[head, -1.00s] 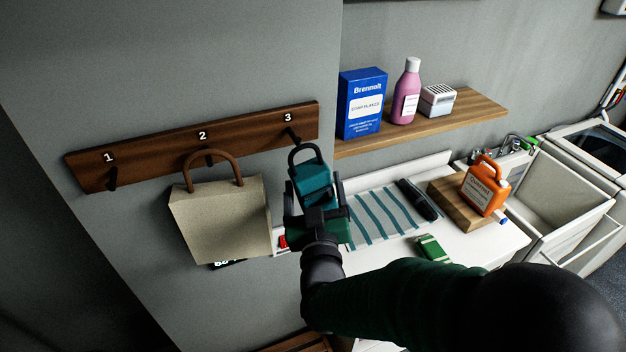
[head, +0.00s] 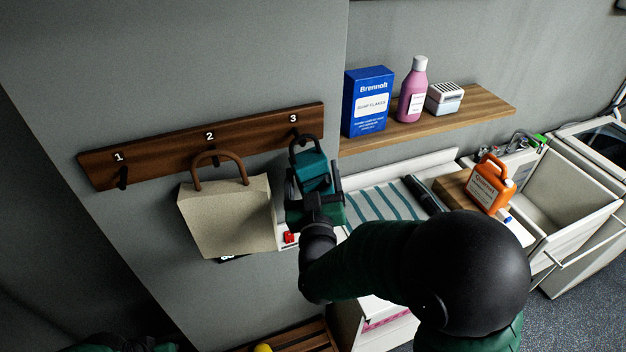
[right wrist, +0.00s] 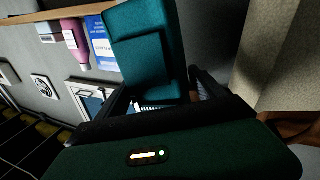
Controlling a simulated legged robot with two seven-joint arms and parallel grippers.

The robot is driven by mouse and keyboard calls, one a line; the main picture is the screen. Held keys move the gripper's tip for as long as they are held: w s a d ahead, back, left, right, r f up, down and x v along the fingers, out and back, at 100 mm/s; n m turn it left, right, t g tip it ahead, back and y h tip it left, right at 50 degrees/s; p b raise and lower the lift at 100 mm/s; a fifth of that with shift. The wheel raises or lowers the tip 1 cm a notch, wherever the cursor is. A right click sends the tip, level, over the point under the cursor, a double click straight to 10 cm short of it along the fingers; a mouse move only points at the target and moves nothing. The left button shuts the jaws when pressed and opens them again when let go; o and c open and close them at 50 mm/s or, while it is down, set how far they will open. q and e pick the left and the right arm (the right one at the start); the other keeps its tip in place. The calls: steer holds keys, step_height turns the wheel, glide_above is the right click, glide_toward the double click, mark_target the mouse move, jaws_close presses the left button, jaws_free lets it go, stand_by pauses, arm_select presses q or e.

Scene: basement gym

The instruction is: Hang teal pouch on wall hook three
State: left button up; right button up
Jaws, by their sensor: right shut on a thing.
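The teal pouch (head: 311,168) is held upright by my right gripper (head: 316,188), whose fingers are shut on its body. The pouch's dark loop handle (head: 305,137) stands up at hook three (head: 295,132) on the wooden wall rack (head: 240,133). The loop overlaps the hook in the head view; I cannot tell whether it is around it or in front of it. In the right wrist view the pouch (right wrist: 148,45) fills the space between the fingers (right wrist: 160,98); its loop is out of frame. My left gripper is not in view.
A beige bag (head: 228,218) with a brown handle hangs at hook two, just left of the pouch. Hook one (head: 122,178) is empty. A wooden shelf (head: 480,107) with a blue box (head: 368,102) and pink bottle (head: 412,90) is at right. An orange jug (head: 490,184) stands below.

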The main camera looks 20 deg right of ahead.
steer(key=shift+x, duration=1.05)
steer(key=shift+w+d+f+b, duration=0.1)
steer(key=shift+w+f+b, duration=0.25)
steer(key=shift+w+f, duration=0.15)
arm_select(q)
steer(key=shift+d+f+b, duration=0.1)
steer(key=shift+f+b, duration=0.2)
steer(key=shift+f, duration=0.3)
arm_select(e)
steer(key=shift+w+a, duration=0.2)
steer(key=shift+a, duration=0.25)
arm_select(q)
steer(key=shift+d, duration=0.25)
arm_select(e)
steer(key=shift+d+f, duration=0.1)
steer(key=shift+d, duration=0.2)
steer(key=o, duration=1.5)
steer(key=shift+a, duration=0.1)
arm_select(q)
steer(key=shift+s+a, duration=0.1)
arm_select(e)
steer(key=shift+s, duration=0.1)
